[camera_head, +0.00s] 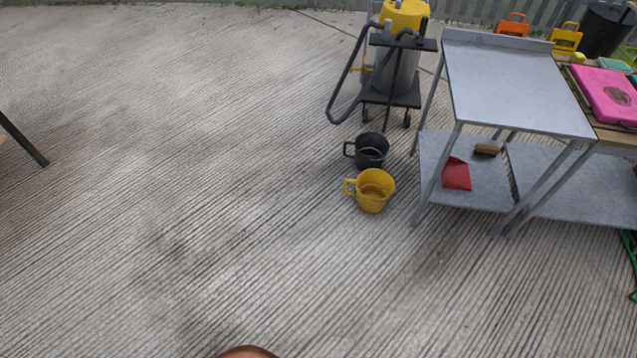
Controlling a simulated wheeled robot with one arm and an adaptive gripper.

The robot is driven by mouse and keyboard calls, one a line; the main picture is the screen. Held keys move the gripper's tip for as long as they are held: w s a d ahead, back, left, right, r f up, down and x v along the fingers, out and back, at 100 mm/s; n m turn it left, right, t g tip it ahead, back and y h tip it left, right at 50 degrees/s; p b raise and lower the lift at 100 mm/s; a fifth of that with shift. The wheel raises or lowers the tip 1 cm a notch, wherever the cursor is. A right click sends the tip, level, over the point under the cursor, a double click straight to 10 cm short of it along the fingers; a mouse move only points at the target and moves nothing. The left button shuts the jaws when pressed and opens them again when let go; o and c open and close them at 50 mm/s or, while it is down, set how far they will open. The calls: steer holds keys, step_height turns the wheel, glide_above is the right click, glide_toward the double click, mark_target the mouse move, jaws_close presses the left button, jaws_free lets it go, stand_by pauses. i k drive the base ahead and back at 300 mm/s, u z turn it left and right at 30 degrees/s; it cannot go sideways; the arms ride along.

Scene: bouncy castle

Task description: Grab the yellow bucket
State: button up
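The yellow bucket (377,201) stands upright on the ribbed ground, right of the middle of the head view. It looks like a large mug, with an open top and a handle on its left side. A black bucket (373,151) of similar shape stands just behind it. My gripper is not in view, so its state does not show.
A metal table (515,88) with a lower shelf stands right of the buckets; a red dustpan (457,174) and a brush (487,149) are on the shelf. A yellow-topped machine (403,15) on a wheeled cart stands behind the buckets. Ground left and front is clear.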

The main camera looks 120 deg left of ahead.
mark_target(376, 188)
steer(key=u, duration=3.95)
steer(key=i, duration=1.65)
